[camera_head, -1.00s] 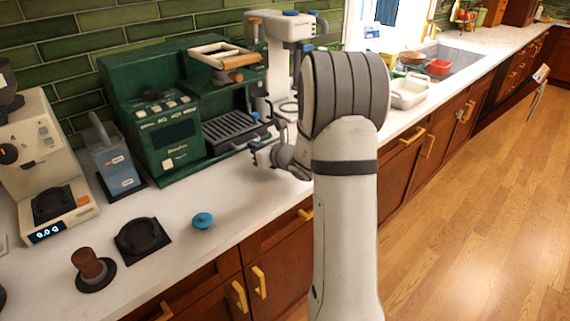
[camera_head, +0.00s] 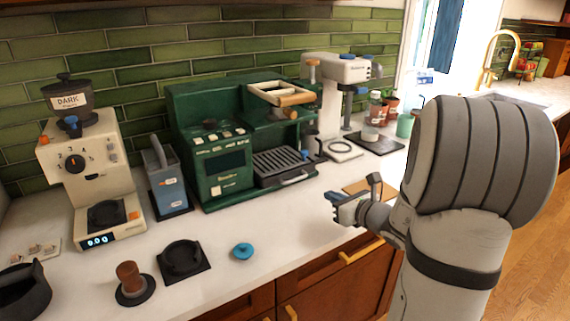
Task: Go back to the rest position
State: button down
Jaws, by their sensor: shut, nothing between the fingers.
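My gripper (camera_head: 350,195) is at the end of my arm on the right of the head view. It is shut and empty, above the front part of the white counter, right of the green espresso machine (camera_head: 215,160). Its fingers point left and appear clear of any object. My arm's thick grey joint hides part of the counter and sink area behind it.
A cream grinder (camera_head: 95,165), a grey-blue container (camera_head: 167,185), a tamper (camera_head: 130,280), a black holder (camera_head: 183,258) and a blue knob-like piece (camera_head: 243,251) stand on the white counter (camera_head: 300,232). A white machine (camera_head: 338,70) stands behind. Wood floor lies at right.

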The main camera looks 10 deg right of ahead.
jog(key=s+a+n+g+y, duration=0.1)
jog(key=a+n, duration=0.1)
jog(key=a, duration=0.1)
jog(key=s+a+r+n+g+y, duration=0.1)
jog(key=a+n, duration=0.1)
jog(key=a, duration=0.1)
jog(key=s+a+n+g+y+p, duration=0.1)
jog(key=a+n, duration=0.2)
jog(key=shift+s+a+r+g, duration=0.3)
jog(key=shift+r+g, duration=0.05)
jog(key=shift+g, duration=0.05)
jog(key=s+a+n+g+p, duration=0.1)
jog(key=s+a+n+g, duration=0.5)
jog(key=s+a+n, duration=0.3)
jog(key=s+d+n+g+h+p, duration=0.1)
jog(key=s+d+n+h, duration=0.1)
jog(key=s+n+h, duration=0.2)
jog(key=s+d+r+n+g+h+p, duration=0.1)
jog(key=s+d+n+h, duration=0.1)
jog(key=s+n+h, duration=0.2)
jog(key=s+n, duration=0.3)
jog(key=n, duration=0.5)
jog(key=shift+s+d+r+p, duration=0.25)
jog(key=shift+s+p, duration=0.05)
jog(key=shift+s, duration=0.1)
